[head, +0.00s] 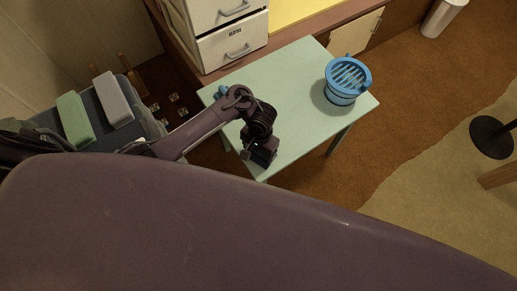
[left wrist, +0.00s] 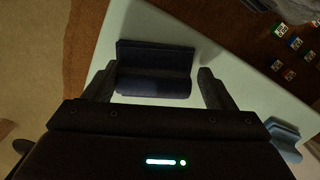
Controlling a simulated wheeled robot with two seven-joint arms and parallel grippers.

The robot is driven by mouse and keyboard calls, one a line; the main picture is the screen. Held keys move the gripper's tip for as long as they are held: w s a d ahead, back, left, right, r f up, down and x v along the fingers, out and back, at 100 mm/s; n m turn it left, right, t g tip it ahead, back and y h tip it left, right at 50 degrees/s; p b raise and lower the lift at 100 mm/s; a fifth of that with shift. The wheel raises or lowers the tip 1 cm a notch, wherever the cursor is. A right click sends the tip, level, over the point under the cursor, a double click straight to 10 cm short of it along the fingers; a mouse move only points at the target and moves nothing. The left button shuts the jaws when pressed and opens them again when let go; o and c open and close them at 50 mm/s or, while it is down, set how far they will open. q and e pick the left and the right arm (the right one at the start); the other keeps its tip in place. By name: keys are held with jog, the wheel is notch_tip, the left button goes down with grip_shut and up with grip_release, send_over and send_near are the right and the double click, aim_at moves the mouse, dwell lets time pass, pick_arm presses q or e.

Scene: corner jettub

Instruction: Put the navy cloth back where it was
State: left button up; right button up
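The navy cloth (left wrist: 155,72) lies folded on the pale green table (head: 298,95), near the table's edge, in the left wrist view. My left gripper (left wrist: 156,80) is open, with one finger on each side of the cloth and a small gap on both sides. In the head view my left gripper (head: 262,153) is low over the near edge of the table; I cannot make out the cloth there against the dark gripper. My right gripper is not in view.
A blue slatted basket (head: 347,80) stands at the table's right end. A small blue object (head: 221,91) sits at its left end, behind my arm. A white drawer cabinet (head: 230,35) stands behind.

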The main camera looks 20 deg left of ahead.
pick_arm(q)
jog(key=shift+o, duration=0.8)
notch_tip(320, 180, up, 12)
jog(key=p, duration=0.8)
jog(key=shift+w+d+p, duration=0.15)
jog(key=shift+w+p, duration=0.2)
jog(key=shift+w, duration=0.05)
jog(key=shift+r, duration=0.1)
